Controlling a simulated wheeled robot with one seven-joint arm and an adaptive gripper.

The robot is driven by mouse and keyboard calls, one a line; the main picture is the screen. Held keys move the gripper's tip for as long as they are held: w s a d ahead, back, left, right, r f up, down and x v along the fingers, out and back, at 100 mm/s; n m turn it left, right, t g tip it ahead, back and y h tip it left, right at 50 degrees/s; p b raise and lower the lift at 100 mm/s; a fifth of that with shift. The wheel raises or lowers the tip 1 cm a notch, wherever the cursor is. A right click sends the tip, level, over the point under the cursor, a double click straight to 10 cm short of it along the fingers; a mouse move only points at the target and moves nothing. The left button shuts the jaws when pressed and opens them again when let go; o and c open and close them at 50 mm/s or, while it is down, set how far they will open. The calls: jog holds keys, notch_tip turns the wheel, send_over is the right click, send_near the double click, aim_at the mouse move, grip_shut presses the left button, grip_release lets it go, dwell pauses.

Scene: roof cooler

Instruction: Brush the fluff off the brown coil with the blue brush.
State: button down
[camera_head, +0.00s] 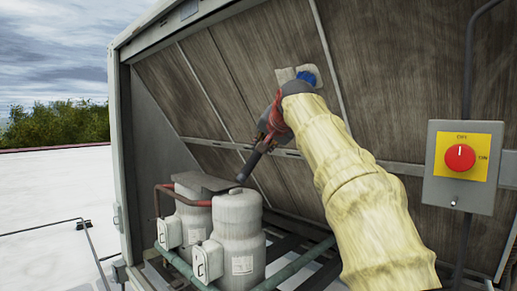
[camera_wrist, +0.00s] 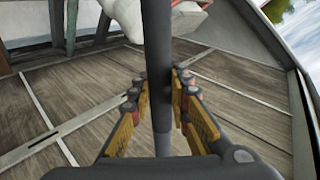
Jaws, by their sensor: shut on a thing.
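The brown coil (camera_head: 225,70) is the large slanted finned panel; it also fills much of the wrist view (camera_wrist: 225,75). My gripper (camera_head: 268,128) is shut on a dark handle (camera_head: 247,168), which slants down left towards the compressors in the head view. The handle (camera_wrist: 157,60) passes upright between the fingers in the wrist view. The brush's contact with the coil is partly hidden by my arm.
Two grey compressors (camera_head: 239,222) with a red pipe (camera_head: 175,191) stand below the handle. A switch box (camera_head: 461,165) with a red knob is at the right. The cabinet frame (camera_head: 117,150) edges the left side. White roof lies beyond.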

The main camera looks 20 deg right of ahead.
jog(key=shift+s+d+r+b, duration=0.1)
jog(key=shift+s+d+b, duration=0.15)
jog(key=shift+s, duration=0.4)
jog(key=shift+s+d+f+b, duration=0.1)
jog(key=shift+s+d+b, duration=0.15)
jog(key=shift+s, duration=0.45)
jog(key=shift+s+d+r+b, duration=0.1)
jog(key=shift+s+d+b, duration=0.15)
jog(key=shift+s, duration=0.4)
jog(key=shift+w, duration=0.1)
jog(key=w+a+p, duration=0.3)
jog(key=w+p, duration=0.3)
jog(key=w, duration=0.3)
jog(key=shift+a, duration=0.15)
jog(key=w+a+p, duration=0.2)
jog(key=w, duration=0.5)
jog(key=shift+a, duration=0.35)
jog(key=shift+r, duration=0.1)
